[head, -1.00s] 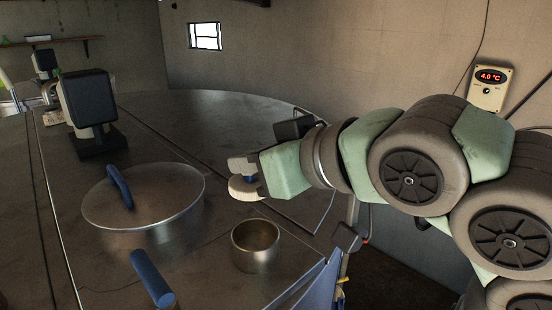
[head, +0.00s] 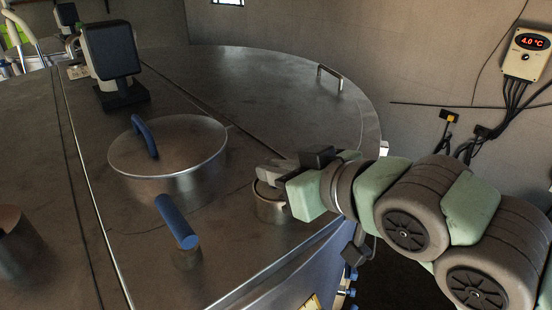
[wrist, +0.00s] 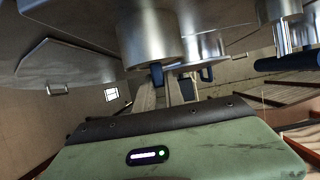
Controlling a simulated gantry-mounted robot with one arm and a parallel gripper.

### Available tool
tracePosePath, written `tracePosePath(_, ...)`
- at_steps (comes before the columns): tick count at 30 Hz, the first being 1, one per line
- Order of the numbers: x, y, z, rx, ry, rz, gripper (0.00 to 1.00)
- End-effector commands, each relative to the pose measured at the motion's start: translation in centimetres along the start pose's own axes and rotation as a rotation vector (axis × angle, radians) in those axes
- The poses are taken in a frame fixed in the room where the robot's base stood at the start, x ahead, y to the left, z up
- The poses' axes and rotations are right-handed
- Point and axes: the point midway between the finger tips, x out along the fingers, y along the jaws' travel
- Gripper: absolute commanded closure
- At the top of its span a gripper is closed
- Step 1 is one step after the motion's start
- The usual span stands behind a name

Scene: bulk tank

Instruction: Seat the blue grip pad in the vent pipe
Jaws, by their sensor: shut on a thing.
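The vent pipe (head: 270,212) is a short metal cylinder standing on the tank top near its front right edge. In the wrist view, which looks upside down, the pipe (wrist: 150,40) hangs with its mouth close to my fingertips. My gripper (head: 272,176) is at the pipe's mouth. It is shut on the blue grip pad, whose blue part (wrist: 157,74) shows between the fingers in the wrist view. In the head view the fingers hide most of the pad. I cannot tell how far its pale disc is inside the mouth.
A round lidded hatch (head: 170,155) with a blue handle stands left of the pipe. A blue-capped post (head: 177,222) stands in front of it. A dark box-shaped device (head: 112,55) is farther back.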

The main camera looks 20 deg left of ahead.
Motion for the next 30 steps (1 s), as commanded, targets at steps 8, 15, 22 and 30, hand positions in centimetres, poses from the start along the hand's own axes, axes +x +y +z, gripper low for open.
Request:
tracePosePath(8, 0.14, -0.02, 0.32, -0.001, -0.001, 0.0, 1.0)
tracePosePath(15, 0.13, -0.03, 0.32, -0.001, -0.001, 0.0, 0.75)
tracePosePath(22, 0.13, -0.03, 0.32, -0.001, -0.002, 0.0, 0.61)
tracePosePath(30, 0.13, -0.03, 0.31, -0.001, -0.002, 0.0, 0.61)
